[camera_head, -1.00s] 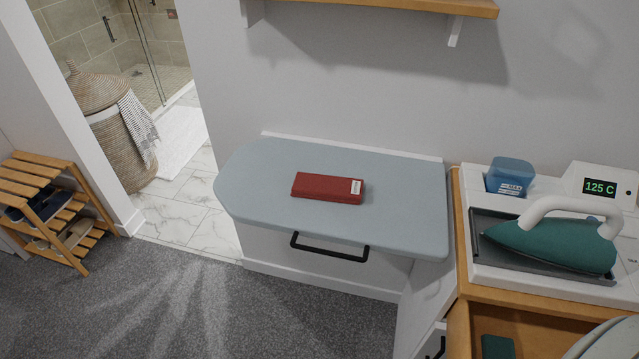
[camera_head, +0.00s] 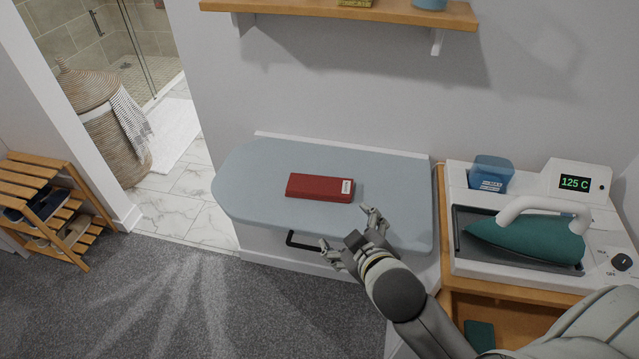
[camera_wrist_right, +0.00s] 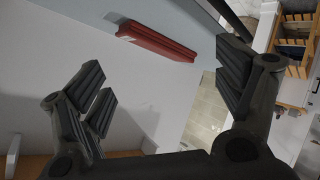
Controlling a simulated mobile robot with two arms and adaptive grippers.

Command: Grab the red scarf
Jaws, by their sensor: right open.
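The red scarf (camera_head: 320,187) is folded into a flat, long block with a small white label at its right end. It lies on the grey-blue ironing board (camera_head: 255,165). My right gripper (camera_head: 346,232) is open and empty at the board's front edge, in front of the scarf and apart from it. In the right wrist view the scarf (camera_wrist_right: 158,40) shows at the top, beyond the spread fingers (camera_wrist_right: 165,85). My left gripper is not in view.
To the right, an iron (camera_head: 530,240) sits on a white station reading 125 C, beside a blue water tank (camera_head: 490,174). A wooden shelf (camera_head: 340,12) is on the wall above. A black handle (camera_head: 300,243) sits below the board's front edge. A shoe rack (camera_head: 50,210) stands at left.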

